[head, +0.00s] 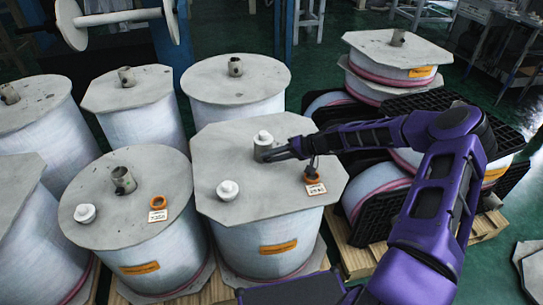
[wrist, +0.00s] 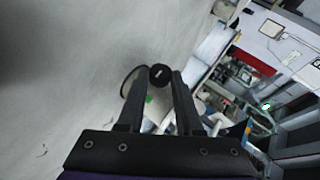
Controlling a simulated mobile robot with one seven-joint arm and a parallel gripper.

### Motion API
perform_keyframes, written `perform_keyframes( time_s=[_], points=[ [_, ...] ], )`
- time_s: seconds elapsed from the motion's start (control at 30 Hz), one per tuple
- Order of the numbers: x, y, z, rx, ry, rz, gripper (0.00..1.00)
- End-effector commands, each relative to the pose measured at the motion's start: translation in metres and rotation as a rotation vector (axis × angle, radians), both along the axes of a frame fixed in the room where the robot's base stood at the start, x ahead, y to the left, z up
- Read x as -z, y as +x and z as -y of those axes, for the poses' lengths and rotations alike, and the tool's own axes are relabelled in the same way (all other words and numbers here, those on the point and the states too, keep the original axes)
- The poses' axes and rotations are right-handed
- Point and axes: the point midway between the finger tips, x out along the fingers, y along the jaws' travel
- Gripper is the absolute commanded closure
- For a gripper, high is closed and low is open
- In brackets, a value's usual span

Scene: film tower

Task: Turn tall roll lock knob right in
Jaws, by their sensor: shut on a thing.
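The tall roll (head: 270,225), white with a pale grey octagonal top, stands in the middle of the head view. A short grey core tube (head: 262,147) rises from its top. My gripper (head: 270,155) reaches in from the right, with its fingertips at this tube. In the wrist view, my gripper (wrist: 160,75) is shut on the lock knob (wrist: 160,75), a small round black knob with a short white mark on its face. The knob sits between the two dark fingertips. I cannot make out the knob in the head view, where the fingers cover that spot.
White caps (head: 228,191) and an orange ring with a tag (head: 315,188) are on the roll's top. Another roll (head: 130,220) stands close on the left, with more behind. Black crates (head: 375,215) and stacked rolls (head: 395,60) stand at right. Green floor shows behind.

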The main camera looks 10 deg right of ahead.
Motion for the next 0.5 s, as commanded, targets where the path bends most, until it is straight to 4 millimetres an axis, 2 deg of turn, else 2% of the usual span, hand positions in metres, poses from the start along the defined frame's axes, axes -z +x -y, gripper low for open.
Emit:
perform_keyframes(
  time_s=[0.2, 0.5],
  points=[
    [0.0027, -0.0008, 0.0001, -0.002, 0.113, -0.002, 1.00],
    [0.0038, -0.0009, -0.0001, -0.004, 0.173, -0.002, 1.00]
  ],
)
